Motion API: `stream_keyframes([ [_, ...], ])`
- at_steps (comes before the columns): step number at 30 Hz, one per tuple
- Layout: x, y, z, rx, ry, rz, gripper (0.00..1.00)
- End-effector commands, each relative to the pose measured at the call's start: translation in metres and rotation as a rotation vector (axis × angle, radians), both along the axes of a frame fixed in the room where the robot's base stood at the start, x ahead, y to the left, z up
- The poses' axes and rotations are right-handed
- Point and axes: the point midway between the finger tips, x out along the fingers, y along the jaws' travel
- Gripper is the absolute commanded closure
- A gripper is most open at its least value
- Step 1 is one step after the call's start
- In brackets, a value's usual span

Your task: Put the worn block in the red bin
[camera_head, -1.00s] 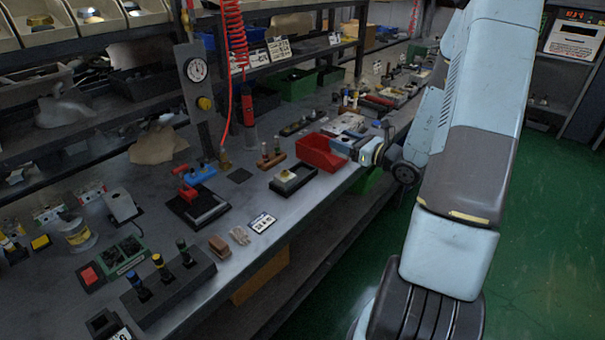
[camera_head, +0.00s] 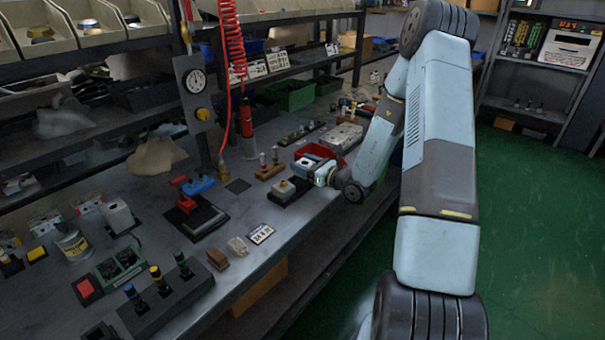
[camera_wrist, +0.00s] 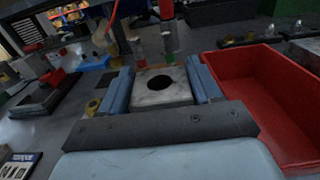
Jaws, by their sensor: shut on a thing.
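My gripper (camera_wrist: 160,70) is shut on a pale, grimy block (camera_wrist: 161,92) with a round dark hole in its top. A blue finger presses each side of it in the wrist view. The head view shows the same block (camera_head: 303,166) small at the end of my gripper (camera_head: 310,171), above the bench. The red bin (camera_head: 322,150) is just behind the block there, partly hidden by it and my arm. In the wrist view the red bin (camera_wrist: 228,66) stands open right of the gripper, and the block is beside it, not over it. The visible bin floor looks empty.
A black tray (camera_head: 298,194) with a small yellow-topped part is close in front of the gripper. A wooden peg holder (camera_head: 268,172) stands left of it. A red-handled clamp fixture (camera_head: 196,216) is farther left, and a grey slab (camera_head: 344,136) lies behind the bin.

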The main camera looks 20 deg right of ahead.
Motion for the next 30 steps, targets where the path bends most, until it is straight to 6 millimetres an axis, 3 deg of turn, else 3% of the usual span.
stream_keyframes([
  [7,0.006,0.006,-0.01,0.001,-0.001,0.0,0.81],
  [15,0.009,0.009,-0.039,0.001,0.001,0.0,0.81],
  [30,0.009,0.009,-0.046,0.0,-0.001,0.0,0.81],
])
